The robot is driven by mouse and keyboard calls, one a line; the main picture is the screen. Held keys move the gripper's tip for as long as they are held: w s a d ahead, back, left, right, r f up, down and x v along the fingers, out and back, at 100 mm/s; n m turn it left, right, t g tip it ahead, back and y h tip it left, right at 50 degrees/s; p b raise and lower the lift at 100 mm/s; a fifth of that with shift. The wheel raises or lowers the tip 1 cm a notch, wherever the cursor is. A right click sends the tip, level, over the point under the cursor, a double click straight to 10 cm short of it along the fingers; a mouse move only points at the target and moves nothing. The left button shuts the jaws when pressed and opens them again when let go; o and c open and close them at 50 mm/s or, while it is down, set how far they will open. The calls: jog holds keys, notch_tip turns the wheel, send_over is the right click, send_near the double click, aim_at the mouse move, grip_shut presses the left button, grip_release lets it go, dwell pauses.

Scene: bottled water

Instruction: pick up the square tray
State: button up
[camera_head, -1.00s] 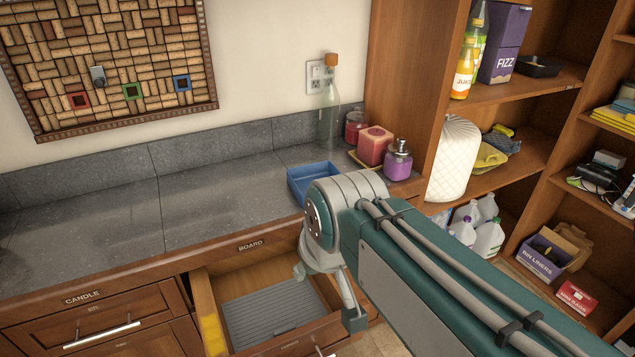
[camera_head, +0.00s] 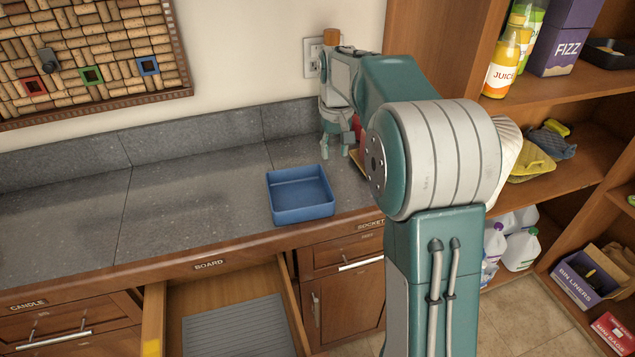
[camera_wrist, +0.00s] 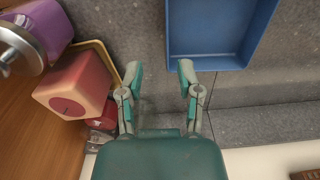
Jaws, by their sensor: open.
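A blue square tray (camera_head: 305,214) with low walls lies flat and empty on the grey counter, near its front edge. In the wrist view the tray (camera_wrist: 207,62) is at the upper right, partly cut off by the frame. My gripper (camera_head: 338,152) is over the back of the counter, behind and to the right of the tray in the head view. In the wrist view my gripper (camera_wrist: 160,70) has its two fingers apart with nothing between them. The right fingertip appears close to the tray's edge, apart from it; the height gap is hard to tell.
An open drawer (camera_head: 155,320) lies below the counter. Shelves (camera_head: 560,90) stand at right. The counter's left (camera_head: 70,225) is clear.

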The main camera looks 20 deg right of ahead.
jog(key=w+d, duration=0.1)
send_over(326, 195)
jog(key=d, duration=0.2)
notch_tip(326, 195, down, 8)
jog(key=shift+a+f, duration=0.15)
jog(key=a+f, duration=0.2)
jog(key=f, duration=0.1)
jog(key=shift+f, duration=0.3)
jog(key=shift+a, duration=0.15)
jog(key=shift+d+r, duration=0.1)
jog(key=shift+d, duration=0.15)
jog(key=c, duration=0.4)
jog(key=shift+d, duration=0.3)
grip_shut()
jog(key=shift+d, duration=0.15)
